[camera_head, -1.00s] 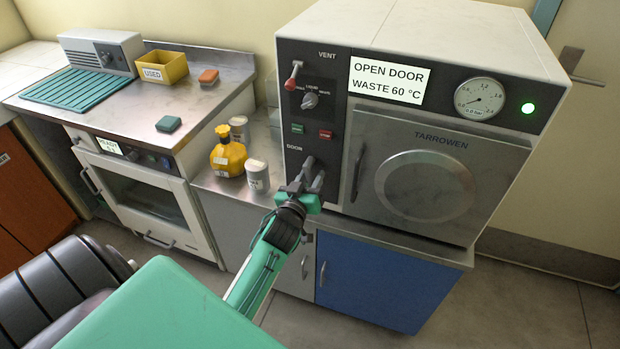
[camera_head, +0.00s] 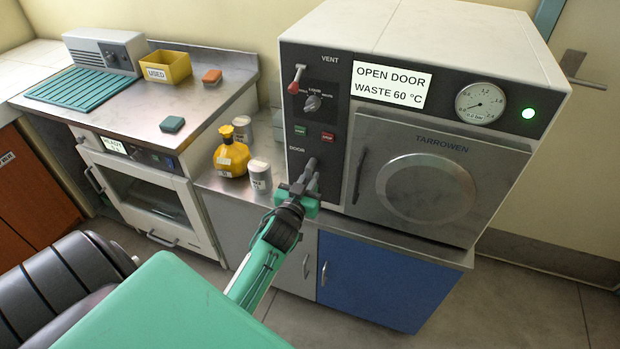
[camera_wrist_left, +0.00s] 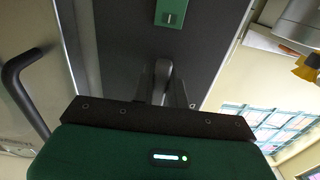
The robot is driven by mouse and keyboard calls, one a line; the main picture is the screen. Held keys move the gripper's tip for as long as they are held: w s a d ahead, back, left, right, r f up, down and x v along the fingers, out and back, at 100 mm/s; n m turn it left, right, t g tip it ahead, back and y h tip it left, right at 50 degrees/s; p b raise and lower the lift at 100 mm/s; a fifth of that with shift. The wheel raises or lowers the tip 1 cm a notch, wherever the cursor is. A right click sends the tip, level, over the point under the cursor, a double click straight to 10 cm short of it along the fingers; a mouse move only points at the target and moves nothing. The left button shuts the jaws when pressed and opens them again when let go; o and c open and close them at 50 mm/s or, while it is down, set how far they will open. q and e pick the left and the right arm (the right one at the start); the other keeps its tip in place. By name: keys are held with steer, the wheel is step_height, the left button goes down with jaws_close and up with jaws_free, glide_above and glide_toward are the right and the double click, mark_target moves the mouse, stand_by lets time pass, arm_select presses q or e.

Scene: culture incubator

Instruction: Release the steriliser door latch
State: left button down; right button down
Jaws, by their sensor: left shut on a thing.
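The steriliser (camera_head: 420,110) stands at the right in the head view, its grey door (camera_head: 436,180) closed. A sign on it reads OPEN DOOR, WASTE 60 °C. The latch (camera_head: 311,165) is a dark lever on the panel below the word DOOR. My left gripper (camera_head: 305,186) is at the latch, shut on it. In the left wrist view the latch (camera_wrist_left: 162,78) shows between the fingers of my left gripper (camera_wrist_left: 170,95); the palm hides its lower part. My right gripper is not in view.
A yellow bottle (camera_head: 231,155) and a white jar (camera_head: 260,176) stand on the bench close left of my left gripper. A dark door handle (camera_head: 360,175) is right of the latch. A green lamp (camera_head: 528,113) is lit. Blue cupboard (camera_head: 370,275) below.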

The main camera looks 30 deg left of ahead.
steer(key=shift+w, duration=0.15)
arm_select(q)
steer(key=c, duration=1.4)
jaws_free()
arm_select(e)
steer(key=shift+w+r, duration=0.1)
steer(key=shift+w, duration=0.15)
arm_select(q)
steer(key=shift+s, duration=0.1)
